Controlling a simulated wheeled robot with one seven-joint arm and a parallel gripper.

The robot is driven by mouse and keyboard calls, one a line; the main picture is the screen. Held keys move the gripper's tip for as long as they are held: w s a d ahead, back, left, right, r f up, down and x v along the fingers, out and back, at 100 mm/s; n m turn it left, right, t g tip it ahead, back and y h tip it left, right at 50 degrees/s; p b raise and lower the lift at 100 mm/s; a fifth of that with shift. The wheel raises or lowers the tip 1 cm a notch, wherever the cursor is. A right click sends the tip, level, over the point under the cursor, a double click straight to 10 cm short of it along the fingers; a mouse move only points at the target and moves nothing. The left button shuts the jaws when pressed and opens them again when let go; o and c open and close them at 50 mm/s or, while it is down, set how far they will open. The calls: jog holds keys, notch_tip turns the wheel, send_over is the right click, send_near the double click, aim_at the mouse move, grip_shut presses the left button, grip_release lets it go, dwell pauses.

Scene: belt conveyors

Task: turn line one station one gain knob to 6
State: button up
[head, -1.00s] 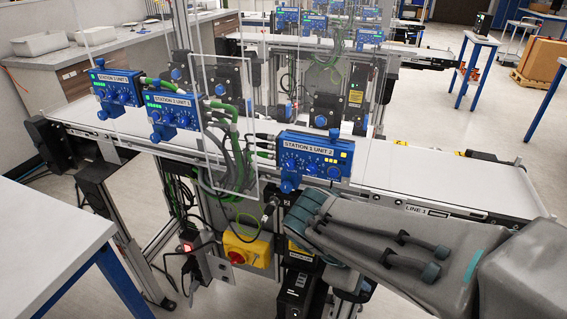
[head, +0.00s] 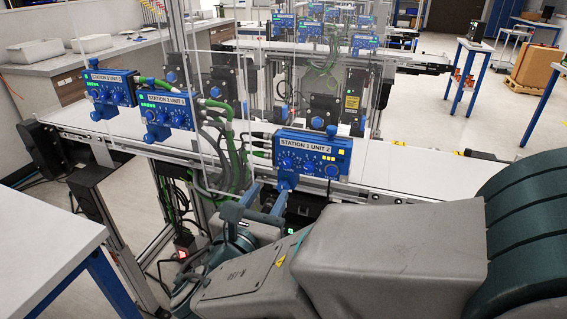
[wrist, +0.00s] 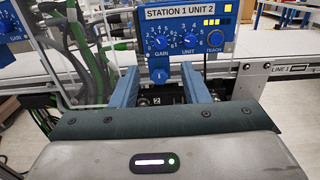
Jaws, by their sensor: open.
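The blue box labelled STATION 1 UNIT 2 (head: 312,152) is mounted at the near edge of the belt conveyor. It also shows in the wrist view (wrist: 183,27). Its GAIN knob (wrist: 160,42) is the left dial, beside the UNIT knob (wrist: 190,42) and the TEACH button (wrist: 215,40). The gain pointer is too small to read surely. My gripper (wrist: 160,76) is open and empty, its blue fingers just below the box and apart from the gain knob. A blue clamp knob (wrist: 159,76) under the box shows between the fingers. My gripper also shows in the head view (head: 266,198).
A LINE 1 label (wrist: 290,68) is on the conveyor rail. Two similar blue boxes (head: 167,110) (head: 110,87) stand to the left. Green and grey cables (wrist: 85,60) hang left of my gripper. Clear panels rise near the boxes. A white table (head: 45,235) is at front left.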

aim_at(286, 166)
jog(key=x, duration=0.9)
jog(key=shift+w+d, duration=0.1)
jog(key=shift+w, duration=0.15)
jog(key=shift+f, duration=0.1)
grip_shut()
